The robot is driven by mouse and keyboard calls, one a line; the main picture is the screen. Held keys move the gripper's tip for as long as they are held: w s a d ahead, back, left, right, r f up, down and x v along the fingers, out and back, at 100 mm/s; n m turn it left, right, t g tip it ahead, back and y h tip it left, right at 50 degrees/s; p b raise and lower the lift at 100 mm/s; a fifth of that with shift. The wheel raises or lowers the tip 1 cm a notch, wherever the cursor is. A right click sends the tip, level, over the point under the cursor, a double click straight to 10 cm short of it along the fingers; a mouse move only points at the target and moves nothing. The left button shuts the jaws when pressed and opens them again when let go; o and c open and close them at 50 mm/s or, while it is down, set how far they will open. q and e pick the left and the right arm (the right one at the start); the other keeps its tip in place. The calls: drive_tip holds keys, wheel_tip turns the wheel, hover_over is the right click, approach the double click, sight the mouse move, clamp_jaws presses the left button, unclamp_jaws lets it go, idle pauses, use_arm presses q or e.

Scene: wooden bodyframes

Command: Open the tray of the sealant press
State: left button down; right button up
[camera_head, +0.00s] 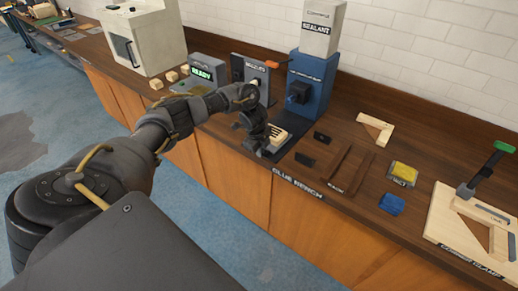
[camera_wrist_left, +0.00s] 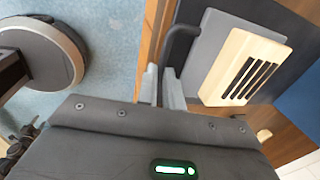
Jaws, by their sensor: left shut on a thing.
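The sealant press (camera_head: 310,82) is a blue upright machine on the bench, with a white box marked SEALANT on top. Its grey tray (camera_wrist_left: 204,48) shows in the left wrist view, with a pale wooden block with dark slots (camera_wrist_left: 235,55) on it. The block also shows in the head view (camera_head: 279,136), low in front of the press. My left gripper (camera_wrist_left: 162,88) is shut on the tray's dark bent handle (camera_wrist_left: 180,38) at the bench's front edge. In the head view the gripper (camera_head: 262,148) partly hides the tray. My right gripper is not in view.
A grey READY unit (camera_head: 207,72) and a nozzles panel (camera_head: 252,66) stand left of the press. Blue floor is open in front.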

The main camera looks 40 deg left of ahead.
use_arm(q)
drive_tip(key=c, duration=1.8)
unclamp_jaws()
drive_tip(key=shift+w, duration=0.2)
drive_tip(key=shift+s, duration=0.1)
drive_tip(key=shift+b+v, duration=0.3)
drive_tip(key=shift+v, duration=0.95)
drive_tip(key=p+v, duration=0.1)
drive_tip(key=v, duration=0.7)
drive_tip(key=shift+r+p, duration=0.2)
drive_tip(key=shift+p, duration=0.1)
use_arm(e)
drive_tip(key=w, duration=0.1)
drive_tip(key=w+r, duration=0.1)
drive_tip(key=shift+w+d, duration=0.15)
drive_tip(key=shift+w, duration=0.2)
